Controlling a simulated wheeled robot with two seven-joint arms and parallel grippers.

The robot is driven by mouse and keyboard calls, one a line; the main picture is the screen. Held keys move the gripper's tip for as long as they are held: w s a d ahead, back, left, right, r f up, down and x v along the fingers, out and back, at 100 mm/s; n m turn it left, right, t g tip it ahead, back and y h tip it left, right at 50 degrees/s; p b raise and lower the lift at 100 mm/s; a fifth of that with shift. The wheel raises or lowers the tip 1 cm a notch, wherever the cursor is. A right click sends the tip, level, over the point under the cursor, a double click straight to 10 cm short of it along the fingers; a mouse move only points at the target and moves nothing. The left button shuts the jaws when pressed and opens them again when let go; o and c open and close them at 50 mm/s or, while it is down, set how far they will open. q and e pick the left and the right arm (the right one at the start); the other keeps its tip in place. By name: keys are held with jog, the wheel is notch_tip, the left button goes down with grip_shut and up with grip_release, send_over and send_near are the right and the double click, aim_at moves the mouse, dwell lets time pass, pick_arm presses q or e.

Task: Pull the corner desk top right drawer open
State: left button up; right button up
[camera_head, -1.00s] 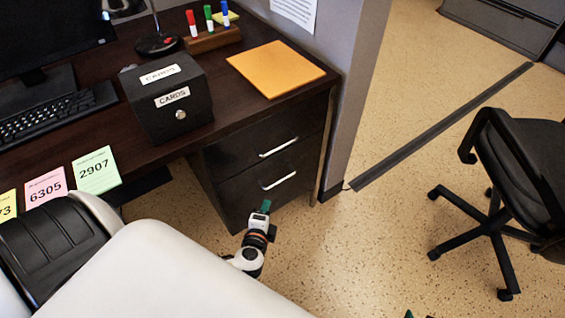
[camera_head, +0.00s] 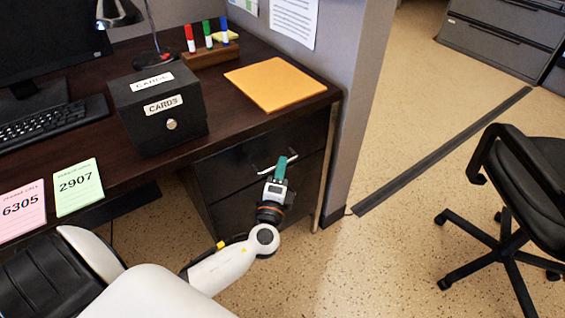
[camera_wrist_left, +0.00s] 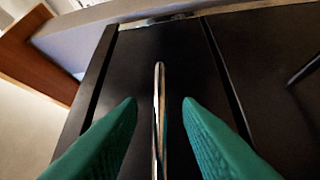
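The corner desk's top right drawer (camera_head: 228,173) has a black front, flush with the desk. Its silver bar handle (camera_head: 262,171) shows partly behind my left gripper (camera_head: 281,166). In the left wrist view the handle (camera_wrist_left: 158,85) runs lengthwise between the two green fingers of my left gripper (camera_wrist_left: 159,104). The fingers are open, one on each side of the handle, with a gap to it on both sides. The lower drawer (camera_head: 236,208) is below, its handle hidden by my gripper. My right gripper is not in view.
On the dark desk top (camera_head: 222,122) stand a black cards box (camera_head: 155,127), an orange folder (camera_head: 277,83) and a marker holder (camera_head: 211,53). A grey partition (camera_head: 352,100) borders the drawers at right. A black chair (camera_head: 520,190) stands further right, with open floor between.

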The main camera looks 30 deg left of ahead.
pick_arm(q)
jog(key=shift+x, duration=1.3)
jog(key=shift+f, duration=0.1)
grip_shut()
